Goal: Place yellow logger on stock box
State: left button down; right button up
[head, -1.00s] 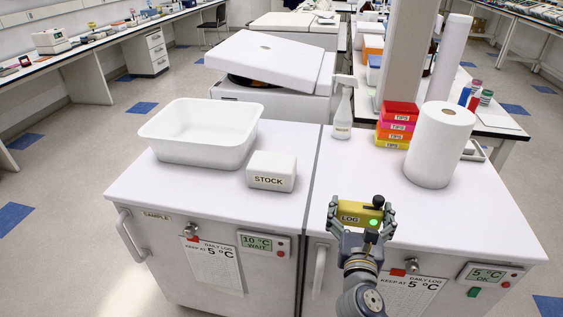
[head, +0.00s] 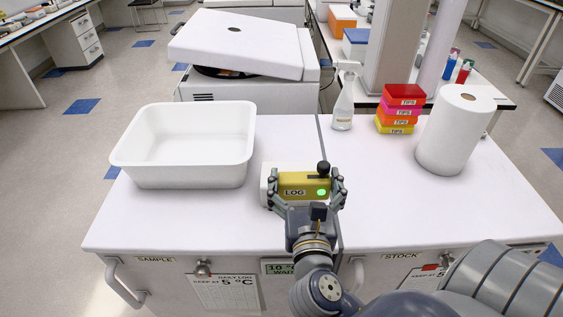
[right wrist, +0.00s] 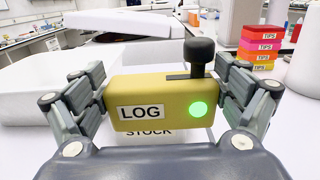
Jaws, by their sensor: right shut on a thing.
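The yellow logger (head: 304,185), marked LOG with a green light and a black knob, is gripped between the fingers of my right gripper (head: 306,187). It also fills the middle of the right wrist view (right wrist: 160,97). The white stock box (head: 267,183) is on the bench top behind the logger and mostly hidden by it. In the right wrist view its STOCK label (right wrist: 148,132) shows just under the logger. I cannot tell whether logger and box touch. My left gripper is out of view.
A white tub (head: 185,180) stands left of the stock box. A spray bottle (head: 344,97), stacked TIPS boxes (head: 402,95) and a paper roll (head: 455,130) stand at the back right. The bench top (head: 400,210) right of the gripper is clear.

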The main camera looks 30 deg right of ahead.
jog(key=w+d, duration=0.1)
jog(key=w, duration=0.2)
jog(key=w+d, duration=0.1)
jog(key=w, duration=0.2)
jog(key=w+d+p, duration=0.1)
jog(key=w, duration=0.3)
jog(key=shift+w+f, duration=0.1)
jog(key=shift+f, duration=0.2)
jog(key=shift+w+f, duration=0.1)
jog(key=shift+w, duration=0.25)
jog(key=shift+w+d+f, duration=0.1)
jog(key=shift+f, duration=0.15)
notch_tip(320, 180, down, 2)
jog(key=shift+f, duration=0.2)
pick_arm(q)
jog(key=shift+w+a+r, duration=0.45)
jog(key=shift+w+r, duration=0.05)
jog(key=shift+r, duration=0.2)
pick_arm(e)
jog(key=shift+f, duration=0.4)
jog(key=o, duration=0.8)
jog(key=shift+f, duration=0.1)
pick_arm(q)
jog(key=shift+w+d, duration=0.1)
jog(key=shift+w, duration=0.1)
pick_arm(e)
jog(key=shift+o, duration=0.3)
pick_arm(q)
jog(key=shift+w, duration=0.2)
